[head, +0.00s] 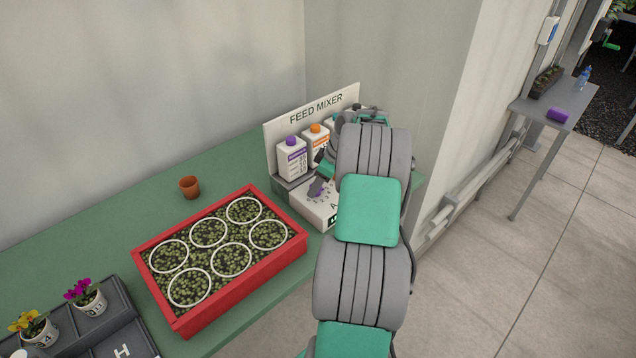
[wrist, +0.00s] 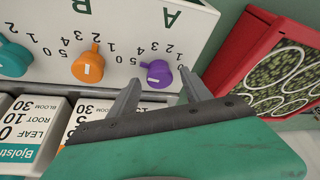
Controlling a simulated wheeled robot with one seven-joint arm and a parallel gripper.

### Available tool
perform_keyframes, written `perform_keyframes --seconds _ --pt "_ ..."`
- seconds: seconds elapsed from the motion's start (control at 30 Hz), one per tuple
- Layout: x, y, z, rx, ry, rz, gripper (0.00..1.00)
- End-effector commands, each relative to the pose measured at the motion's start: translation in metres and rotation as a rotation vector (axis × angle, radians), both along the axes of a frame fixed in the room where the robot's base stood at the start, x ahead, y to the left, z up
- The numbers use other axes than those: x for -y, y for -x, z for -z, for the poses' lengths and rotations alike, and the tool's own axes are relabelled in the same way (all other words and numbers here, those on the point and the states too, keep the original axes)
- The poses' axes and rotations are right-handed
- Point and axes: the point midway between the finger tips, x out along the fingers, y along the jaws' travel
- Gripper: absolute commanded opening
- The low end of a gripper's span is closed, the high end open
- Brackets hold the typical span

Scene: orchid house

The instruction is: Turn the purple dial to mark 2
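The feed mixer (head: 312,207) stands on the green bench, with a white face carrying numbered dials. In the wrist view, which shows the face upside down, the purple dial (wrist: 158,73) sits below the letter A, with numbers around part of it. A pale mark shows on its lower left side; I cannot tell which number the dial points to. My gripper (wrist: 161,76) is open, one finger on each side of the purple dial; I cannot tell whether either finger touches it. In the head view my arm hides much of the mixer, and my gripper (head: 320,180) is at its front.
An orange dial (wrist: 87,67) and a teal dial (wrist: 12,58) sit beside the purple one. Feed bottles (head: 291,158) stand behind the dials before the sign. A red tray (head: 180,320) of seedlings lies left of the mixer. A small terracotta pot (head: 189,187) stands behind it.

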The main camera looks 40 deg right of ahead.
Motion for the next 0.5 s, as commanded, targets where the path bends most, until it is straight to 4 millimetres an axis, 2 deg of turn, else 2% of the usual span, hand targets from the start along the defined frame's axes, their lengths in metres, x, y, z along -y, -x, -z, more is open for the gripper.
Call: perform_keyframes --seconds 0.07,0.5 --pt "0.0003 0.0002 -0.0001 0.000 0.000 0.001 0.51" --pt "0.0009 0.0008 -0.0003 0.000 -0.001 0.002 0.15"
